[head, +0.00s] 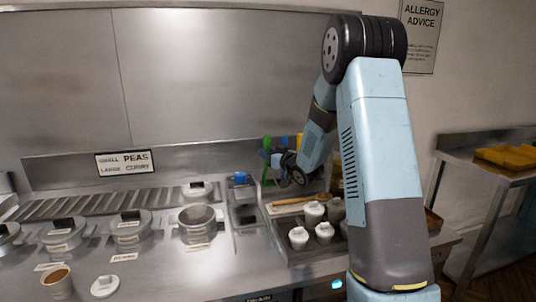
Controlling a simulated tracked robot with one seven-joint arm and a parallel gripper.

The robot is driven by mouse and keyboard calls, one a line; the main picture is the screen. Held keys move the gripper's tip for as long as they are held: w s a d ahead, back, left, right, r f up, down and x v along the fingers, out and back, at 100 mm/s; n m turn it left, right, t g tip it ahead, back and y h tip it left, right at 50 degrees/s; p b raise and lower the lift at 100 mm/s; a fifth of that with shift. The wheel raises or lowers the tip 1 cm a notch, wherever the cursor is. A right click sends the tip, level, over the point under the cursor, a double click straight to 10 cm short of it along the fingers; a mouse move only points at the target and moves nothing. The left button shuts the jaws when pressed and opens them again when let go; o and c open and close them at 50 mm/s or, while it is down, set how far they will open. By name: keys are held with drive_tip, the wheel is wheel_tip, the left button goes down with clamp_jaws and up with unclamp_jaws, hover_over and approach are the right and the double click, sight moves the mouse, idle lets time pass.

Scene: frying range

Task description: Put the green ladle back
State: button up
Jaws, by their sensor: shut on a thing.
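The green ladle (266,174) shows as a thin upright green strip behind the range top, right of the middle of the head view. My gripper (277,160) is small and partly hidden by its own wrist. It is at the green ladle's upper part and appears shut on it. The ladle's lower end is hard to make out. Blue, yellow and red pieces show close behind my wrist, largely hidden by the arm.
A narrow metal well (245,214) with a blue item (240,178) is left of the gripper. White lidded tubs (299,237) stand on a dark tray below it. A foam cup (58,282) is front left.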

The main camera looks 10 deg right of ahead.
drive_tip(key=shift+f, duration=0.1)
drive_tip(key=o, duration=1)
drive_tip(key=s+d+r+m+g+h, duration=0.2)
drive_tip(key=s+r+h, duration=0.25)
drive_tip(key=s, duration=0.55)
drive_tip(key=s+d+r+m+g+h, duration=0.1)
drive_tip(key=s+d+r+g+h, duration=0.15)
drive_tip(key=s+r, duration=0.6)
drive_tip(key=s+a+f+g, duration=0.1)
drive_tip(key=s+g, duration=0.1)
drive_tip(key=s, duration=0.8)
drive_tip(key=s+a+f+m+g, duration=0.1)
drive_tip(key=s+a+g, duration=0.1)
drive_tip(key=s, duration=0.8)
drive_tip(key=s+a+f+g, duration=0.1)
drive_tip(key=s+a+g, duration=0.1)
drive_tip(key=s, duration=0.8)
drive_tip(key=shift+s+f+m+g, duration=0.1)
drive_tip(key=shift+f+m+g, duration=0.05)
drive_tip(key=shift+m+g, duration=0.15)
